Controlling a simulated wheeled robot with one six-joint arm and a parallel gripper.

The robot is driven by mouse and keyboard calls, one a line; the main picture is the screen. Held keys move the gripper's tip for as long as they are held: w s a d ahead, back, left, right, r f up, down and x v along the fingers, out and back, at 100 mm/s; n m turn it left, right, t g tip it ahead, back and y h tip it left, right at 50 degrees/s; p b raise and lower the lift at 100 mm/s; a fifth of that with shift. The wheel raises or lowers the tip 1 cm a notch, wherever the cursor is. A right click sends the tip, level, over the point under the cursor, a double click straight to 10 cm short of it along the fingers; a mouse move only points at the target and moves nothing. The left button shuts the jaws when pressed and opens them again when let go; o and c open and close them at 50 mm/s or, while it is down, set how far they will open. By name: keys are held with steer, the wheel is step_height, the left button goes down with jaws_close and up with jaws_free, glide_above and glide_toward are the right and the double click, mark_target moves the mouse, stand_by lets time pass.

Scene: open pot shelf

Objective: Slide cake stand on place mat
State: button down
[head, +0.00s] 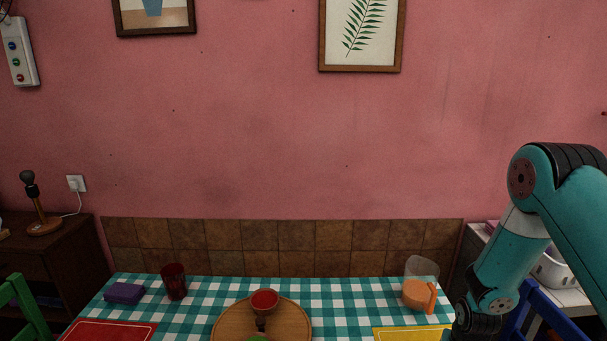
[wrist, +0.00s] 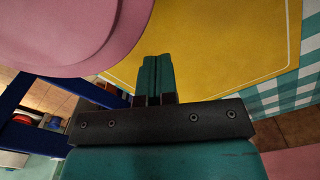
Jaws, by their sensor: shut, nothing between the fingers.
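A pink round-edged thing, likely the cake stand (wrist: 65,35), fills the upper left of the wrist view and covers part of the yellow place mat (wrist: 215,45). In the head view only the far part of the yellow mat (head: 405,334) shows, and no cake stand is seen. My gripper (wrist: 153,65) is shut and empty, with its teal fingers together over the yellow mat, just right of the pink thing. I cannot tell whether they touch. The fingers are out of the head view.
A wooden round board (head: 290,322) with a red bowl (head: 265,301) is mid-table. An orange jug (head: 417,295) stands behind the yellow mat. A red mat (head: 105,331), dark red cup (head: 174,281) and purple block (head: 124,293) are left. A blue chair (wrist: 35,85) borders the table.

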steer(key=w+r+p, duration=0.3)
steer(key=w+r, duration=0.1)
steer(key=r, duration=0.2)
steer(key=shift+w+a+r, duration=0.15)
steer(key=shift+a+r, duration=0.15)
steer(key=shift+r, duration=0.05)
stand_by(0.5)
steer(key=s+a+r+n+y, duration=0.1)
steer(key=s+a+r+n, duration=0.2)
steer(key=r, duration=0.5)
steer(key=s+a+r+n+y, duration=0.1)
steer(key=s+a+r, duration=0.1)
steer(key=a+r, duration=0.45)
steer(key=s+a+r+n+y, duration=0.1)
steer(key=s+a+r+n, duration=0.2)
steer(key=r, duration=0.6)
steer(key=s+a+r+n, duration=0.2)
steer(key=s+r, duration=0.3)
steer(key=s, duration=0.4)
steer(key=s+a+r+n+y, duration=0.1)
steer(key=s+a+r+n, duration=0.2)
steer(key=s, duration=0.6)
steer(key=shift+a+r+n, duration=0.2)
steer(key=shift+r+n, duration=0.4)
steer(key=shift+r, duration=0.25)
